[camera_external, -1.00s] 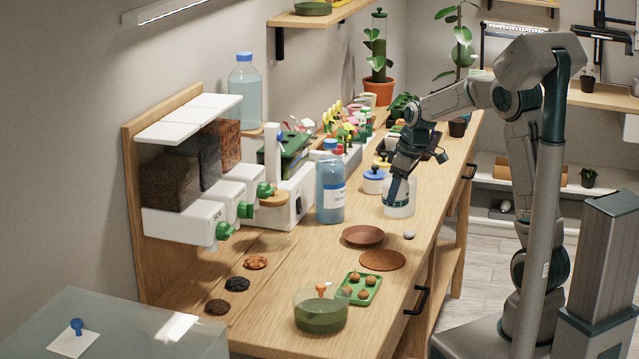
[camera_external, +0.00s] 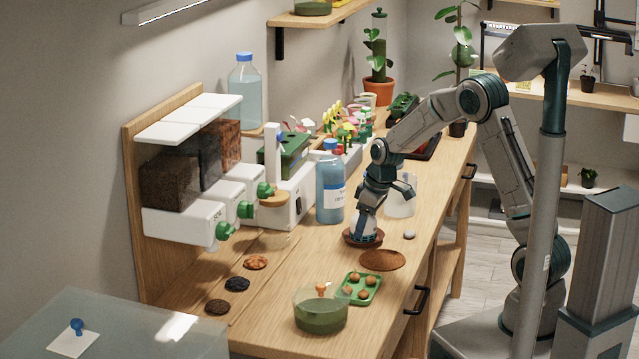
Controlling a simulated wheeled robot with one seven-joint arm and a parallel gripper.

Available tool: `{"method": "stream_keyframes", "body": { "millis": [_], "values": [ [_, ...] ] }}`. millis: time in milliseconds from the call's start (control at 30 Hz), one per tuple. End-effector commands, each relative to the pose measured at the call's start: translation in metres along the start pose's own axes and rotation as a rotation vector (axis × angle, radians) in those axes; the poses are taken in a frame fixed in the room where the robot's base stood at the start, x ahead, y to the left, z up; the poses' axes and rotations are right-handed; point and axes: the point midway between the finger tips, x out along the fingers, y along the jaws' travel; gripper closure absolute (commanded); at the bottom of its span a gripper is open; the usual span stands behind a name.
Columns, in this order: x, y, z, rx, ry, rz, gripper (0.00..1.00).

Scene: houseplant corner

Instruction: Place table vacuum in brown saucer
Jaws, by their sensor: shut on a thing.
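The brown saucer (camera_external: 377,241) lies on the wooden bench, with the table vacuum (camera_external: 362,229) over its middle. The vacuum is small and white with a dark teal band. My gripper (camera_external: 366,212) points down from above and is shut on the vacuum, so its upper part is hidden. The vacuum's bottom is within the saucer's outline. I cannot tell whether it rests on the saucer or hangs just above it.
A white container (camera_external: 401,196) stands behind right of the saucer, and a blue bottle (camera_external: 331,185) at left. A brown round mat (camera_external: 382,260), a grey pebble (camera_external: 409,235), a green tray (camera_external: 361,288) and a green bowl (camera_external: 320,312) lie nearby.

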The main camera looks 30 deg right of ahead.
Motion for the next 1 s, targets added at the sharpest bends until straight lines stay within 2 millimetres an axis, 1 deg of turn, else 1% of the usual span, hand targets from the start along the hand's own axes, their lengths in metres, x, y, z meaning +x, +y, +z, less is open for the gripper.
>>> {"method": "stream_keyframes", "body": {
  "millis": [167,200,267,300,500,633,767,1000],
  "values": [
    [0.003,0.0,0.001,0.0,0.001,0.0,0.71],
    [0.004,0.0,0.001,0.0,0.0,0.0,0.36],
    [0.003,0.0,0.001,0.0,0.0,0.0,0.2],
    [0.003,0.0,0.001,0.0,0.0,0.0,0.17],
    [0.002,0.0,0.001,0.0,0.0,0.0,0.17],
    [-0.007,0.001,-0.001,0.0,0.003,0.001,0.17],
    [-0.03,0.001,-0.001,0.0,0.004,0.002,0.17],
    [-0.083,0.0,-0.001,-0.001,0.004,0.002,0.17]
  ]
}}
